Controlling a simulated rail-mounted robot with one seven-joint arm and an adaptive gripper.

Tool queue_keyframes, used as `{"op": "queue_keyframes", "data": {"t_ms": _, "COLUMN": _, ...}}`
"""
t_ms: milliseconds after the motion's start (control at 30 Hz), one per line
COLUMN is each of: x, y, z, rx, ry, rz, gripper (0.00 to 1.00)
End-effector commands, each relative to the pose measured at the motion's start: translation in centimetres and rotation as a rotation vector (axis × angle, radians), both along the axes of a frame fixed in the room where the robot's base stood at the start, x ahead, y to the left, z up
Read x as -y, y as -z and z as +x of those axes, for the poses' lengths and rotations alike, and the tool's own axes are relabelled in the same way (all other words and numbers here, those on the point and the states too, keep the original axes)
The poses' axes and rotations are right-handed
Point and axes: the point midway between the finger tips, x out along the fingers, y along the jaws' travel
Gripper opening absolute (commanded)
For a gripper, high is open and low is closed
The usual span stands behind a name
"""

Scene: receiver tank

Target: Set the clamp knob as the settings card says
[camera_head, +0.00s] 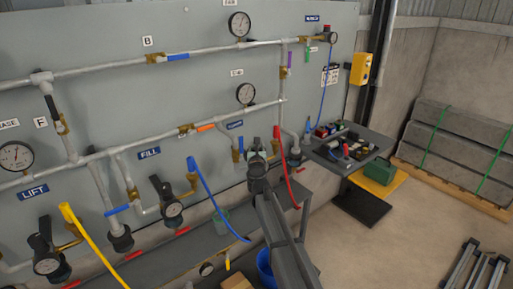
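A white card with dark and red marks (330,76) hangs at the right end of the grey panel; it may be the settings card, but its print is too small to read. I cannot single out the clamp knob with certainty. My arm rises from the bottom centre, and its dark end with my gripper (257,163) is in front of the lower pipework, right of the blue hose. The fingers are too small and dark to tell open from shut, and I see nothing clearly held. My arm hides part of the shelf behind it.
Pipes, valves and gauges (239,24) cover the panel (110,30). Yellow (88,240), blue (212,195) and red (286,172) hoses hang in front. A dark tray (372,139) with small items stands right. A blue bucket (265,266) is below my arm.

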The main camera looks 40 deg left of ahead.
Motion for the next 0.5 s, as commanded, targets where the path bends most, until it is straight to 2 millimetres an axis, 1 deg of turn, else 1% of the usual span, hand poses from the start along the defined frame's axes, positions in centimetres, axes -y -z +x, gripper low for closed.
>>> {"op": "queue_keyframes", "data": {"t_ms": 33, "x": 0.35, "y": 0.4, "z": -0.19, "rx": -0.002, "ry": 0.004, "rz": -0.003, "gripper": 0.0}}
{"op": "queue_keyframes", "data": {"t_ms": 367, "x": 0.33, "y": 0.43, "z": -0.22, "rx": -0.003, "ry": 0.004, "rz": -0.002, "gripper": 0.0}}
{"op": "queue_keyframes", "data": {"t_ms": 400, "x": 0.33, "y": 0.43, "z": -0.22, "rx": -0.003, "ry": 0.003, "rz": -0.002, "gripper": 0.46}}
{"op": "queue_keyframes", "data": {"t_ms": 500, "x": 0.27, "y": 0.36, "z": -0.2, "rx": -0.003, "ry": 0.003, "rz": -0.001, "gripper": 0.46}}
